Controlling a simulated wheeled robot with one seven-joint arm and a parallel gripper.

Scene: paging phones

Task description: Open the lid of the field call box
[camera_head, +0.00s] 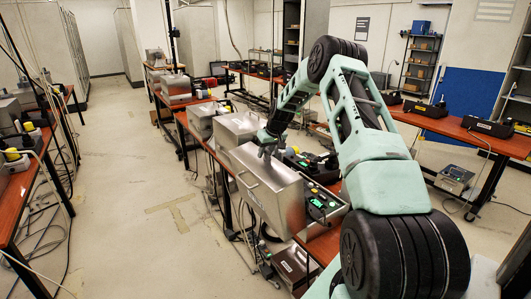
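A silver metal field call box (270,190) stands on the long reddish table in the centre. A handle shows on its side facing the aisle. Just to its right is a dark panel with a small green display (317,202); I cannot tell whether the silver part is a raised lid of that panel or a separate closed case. My gripper (266,149) is at the far top edge of the silver box, pointing down. Its fingers are small and dark here, so I cannot tell whether they touch the metal or how far apart they are.
More silver cases (238,128) stand farther along the same table. Dark phone units (306,160) lie right of my gripper. Cables and a device (293,265) are on the floor below. A table (20,190) is at left; the aisle floor between is mostly free.

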